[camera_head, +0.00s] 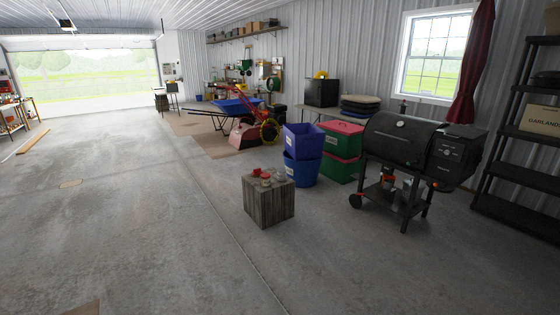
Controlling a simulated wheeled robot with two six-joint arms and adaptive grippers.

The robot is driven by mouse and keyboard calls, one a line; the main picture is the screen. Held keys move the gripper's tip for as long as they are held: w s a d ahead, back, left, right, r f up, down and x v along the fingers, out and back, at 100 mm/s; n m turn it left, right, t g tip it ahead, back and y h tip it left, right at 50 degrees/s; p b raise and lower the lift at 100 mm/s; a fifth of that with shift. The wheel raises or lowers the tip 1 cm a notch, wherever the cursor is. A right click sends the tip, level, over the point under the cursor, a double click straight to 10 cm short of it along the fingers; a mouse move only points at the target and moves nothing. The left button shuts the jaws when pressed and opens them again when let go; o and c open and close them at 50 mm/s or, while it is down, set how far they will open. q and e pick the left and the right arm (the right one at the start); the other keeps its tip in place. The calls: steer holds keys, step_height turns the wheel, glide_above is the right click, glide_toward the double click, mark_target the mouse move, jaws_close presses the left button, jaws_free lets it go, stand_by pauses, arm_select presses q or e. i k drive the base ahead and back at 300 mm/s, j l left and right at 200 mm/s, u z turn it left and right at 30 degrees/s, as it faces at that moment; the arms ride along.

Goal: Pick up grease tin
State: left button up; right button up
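Several small items stand on top of a grey wooden block (268,207) at the middle of the view. Two of them look red, one at the back left (256,172). The others look grey or pale, such as one at the right (280,178). They are too small to tell which, if any, is the grease tin. Neither of my grippers is in view.
Bare concrete floor (150,230) lies open in front and left of the block. Behind it stand blue bins (302,172) and green boxes with red lids (343,143). A black grill (400,140) and shelving (515,150) stand at the right.

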mark_target(281, 173)
steer(key=i, duration=3.65)
steer(key=i+u, duration=0.15)
steer(key=i, duration=0.4)
steer(key=i+l+u, duration=0.15)
steer(key=i, duration=0.4)
steer(key=i+l+u, duration=0.15)
steer(key=i, duration=0.45)
steer(key=l, duration=0.1)
